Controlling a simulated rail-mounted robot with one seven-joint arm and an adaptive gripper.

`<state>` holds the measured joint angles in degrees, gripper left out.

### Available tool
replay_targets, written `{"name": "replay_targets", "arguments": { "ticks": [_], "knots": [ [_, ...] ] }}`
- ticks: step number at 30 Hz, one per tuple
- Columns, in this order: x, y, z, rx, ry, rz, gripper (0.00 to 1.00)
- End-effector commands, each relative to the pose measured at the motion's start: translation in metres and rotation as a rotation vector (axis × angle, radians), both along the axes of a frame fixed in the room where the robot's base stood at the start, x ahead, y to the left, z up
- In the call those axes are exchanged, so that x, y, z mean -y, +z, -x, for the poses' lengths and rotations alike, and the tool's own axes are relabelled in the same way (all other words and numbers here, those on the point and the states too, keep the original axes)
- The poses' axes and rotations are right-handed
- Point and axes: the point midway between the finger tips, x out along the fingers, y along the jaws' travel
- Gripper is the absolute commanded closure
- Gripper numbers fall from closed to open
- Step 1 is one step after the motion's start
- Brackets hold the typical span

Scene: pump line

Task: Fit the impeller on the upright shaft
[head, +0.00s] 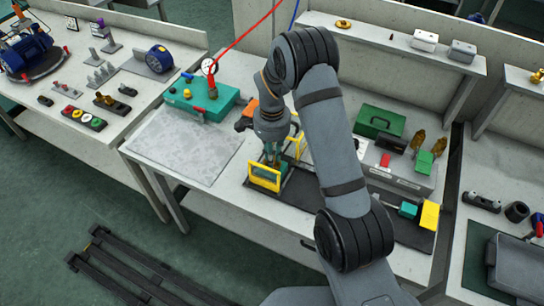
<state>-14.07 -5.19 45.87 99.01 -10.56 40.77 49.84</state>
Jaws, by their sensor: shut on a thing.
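My gripper (271,156) points down over the dark mat at the front middle of the bench. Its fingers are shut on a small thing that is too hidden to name. Teal parts (268,170) show at and below the fingertips, just behind a yellow frame (264,179). A second yellow frame (297,146) stands behind and to the right of the gripper. I cannot make out the impeller or the upright shaft for certain.
A teal case (203,97) with a gauge stands behind left, beside a bare pale mat (184,147). A green box (381,121) and brass parts (417,140) are at right. Teal and yellow blocks (429,215) lie front right. Red and blue lines hang overhead.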

Motion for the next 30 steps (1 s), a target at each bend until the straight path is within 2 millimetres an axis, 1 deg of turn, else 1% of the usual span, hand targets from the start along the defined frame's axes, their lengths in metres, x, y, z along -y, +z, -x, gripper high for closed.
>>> {"name": "replay_targets", "arguments": {
  "ticks": [12,28,29,30],
  "knots": [
    [-0.0001,-0.0001,0.0001,0.0,0.0,0.0,1.0],
    [-0.0001,-0.0058,0.0001,0.0,0.0,0.0,1.0],
    [-0.0001,-0.005,0.0,0.0,0.0,0.0,0.82],
    [-0.0001,-0.0048,0.0001,0.0,0.0,0.0,0.8]
  ]
}}
